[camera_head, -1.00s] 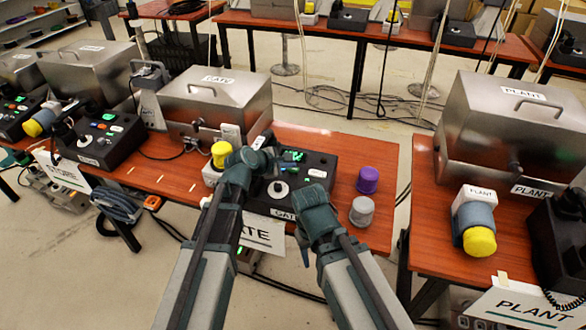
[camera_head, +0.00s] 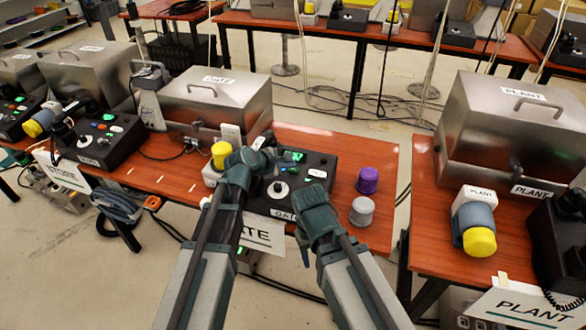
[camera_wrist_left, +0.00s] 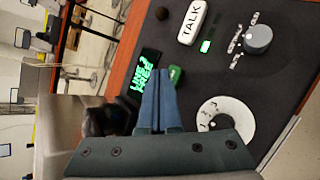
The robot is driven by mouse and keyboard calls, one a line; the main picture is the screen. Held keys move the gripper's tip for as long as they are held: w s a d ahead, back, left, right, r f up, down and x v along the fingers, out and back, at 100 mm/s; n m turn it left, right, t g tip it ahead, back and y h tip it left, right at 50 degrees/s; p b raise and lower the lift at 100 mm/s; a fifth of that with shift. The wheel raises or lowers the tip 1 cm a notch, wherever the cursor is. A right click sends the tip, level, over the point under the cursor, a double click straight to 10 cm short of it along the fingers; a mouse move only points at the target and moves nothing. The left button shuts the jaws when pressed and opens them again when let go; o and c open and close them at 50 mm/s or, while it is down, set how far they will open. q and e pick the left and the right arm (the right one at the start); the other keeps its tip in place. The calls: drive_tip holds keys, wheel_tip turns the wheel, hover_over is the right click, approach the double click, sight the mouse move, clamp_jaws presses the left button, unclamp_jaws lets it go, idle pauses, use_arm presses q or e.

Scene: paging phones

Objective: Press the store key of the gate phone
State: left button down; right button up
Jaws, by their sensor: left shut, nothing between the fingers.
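The gate phone (camera_head: 322,161) is a black slanted box on the middle table, with a green-lit display (camera_head: 293,156), a white dial (camera_head: 278,189) and a white key (camera_head: 317,173). In the left wrist view that key (camera_wrist_left: 192,22) reads TALK. My left gripper (camera_head: 268,155) is over the phone's far left part. In the left wrist view its fingers (camera_wrist_left: 158,76) are shut and empty, right beside a green key (camera_wrist_left: 176,76) near the display (camera_wrist_left: 147,70). The fingers partly cover this key; I cannot read a label or tell contact. My right gripper (camera_head: 308,203) is at the phone's front edge, its fingertips unclear.
A purple knob (camera_head: 368,180) and a grey knob (camera_head: 361,210) stand right of the phone. A yellow-topped device (camera_head: 221,154) is at its left, a steel GATE box (camera_head: 215,98) behind. The PLANT table (camera_head: 425,190) is at right, across a gap.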

use_arm(q)
drive_tip(key=shift+f, duration=0.15)
idle(0.3)
drive_tip(key=shift+w+f+b, duration=0.1)
drive_tip(key=shift+f+b, duration=0.2)
drive_tip(key=shift+b, duration=0.15)
drive_tip(key=shift+r+p, duration=0.5)
wheel_tip(320, 180, up, 6)
drive_tip(key=s+p, duration=0.1)
drive_tip(key=p, duration=0.5)
drive_tip(key=shift+a, duration=0.15)
drive_tip(key=shift+f, duration=0.1)
